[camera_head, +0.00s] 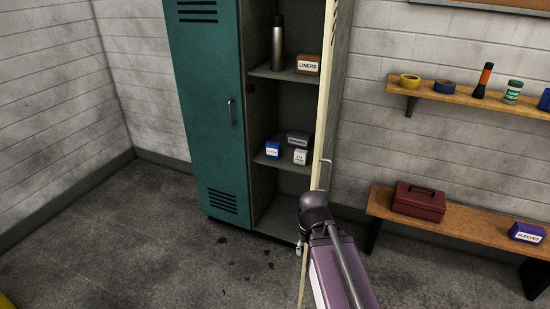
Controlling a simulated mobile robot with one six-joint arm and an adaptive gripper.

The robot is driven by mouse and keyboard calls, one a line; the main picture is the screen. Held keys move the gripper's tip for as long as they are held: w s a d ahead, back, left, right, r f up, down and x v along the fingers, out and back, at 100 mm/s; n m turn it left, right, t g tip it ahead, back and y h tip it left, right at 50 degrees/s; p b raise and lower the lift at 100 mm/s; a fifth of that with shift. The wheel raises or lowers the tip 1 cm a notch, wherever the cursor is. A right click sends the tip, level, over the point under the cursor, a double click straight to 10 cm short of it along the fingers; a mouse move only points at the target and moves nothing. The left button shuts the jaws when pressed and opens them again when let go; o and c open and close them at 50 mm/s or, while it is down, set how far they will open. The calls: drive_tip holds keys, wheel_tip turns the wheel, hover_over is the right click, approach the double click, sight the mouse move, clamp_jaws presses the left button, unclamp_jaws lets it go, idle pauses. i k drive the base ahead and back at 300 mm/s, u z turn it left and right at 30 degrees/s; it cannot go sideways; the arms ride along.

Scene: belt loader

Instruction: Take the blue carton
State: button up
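A small blue carton (272,150) with a white label stands on the lower shelf inside the open locker, at the left front of that shelf. A grey box (299,139) stands behind it to the right, and a small white carton (300,157) stands to its right. My purple arm reaches up from the bottom of the view to the locker's open door. My gripper (299,248) shows only as a small dark part beside the door's lower edge, below the lower shelf and apart from the blue carton. Its fingers are too small and hidden to read.
The locker door (328,80) stands open, edge-on, right of the shelves. The upper shelf holds a dark flask (278,45) and a brown LINERS box (308,65). A bench (465,222) at right holds a red toolbox (418,201) and a purple-blue SLEEVES box (527,232).

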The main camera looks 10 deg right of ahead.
sight(273, 149)
drive_tip(key=k, duration=0.9)
drive_tip(key=u, duration=0.3)
drive_tip(key=i, duration=0.45)
drive_tip(key=u, duration=0.5)
drive_tip(key=i, duration=1.5)
drive_tip(key=z, duration=0.8)
drive_tip(key=i, duration=0.6)
drive_tip(key=z, duration=0.4)
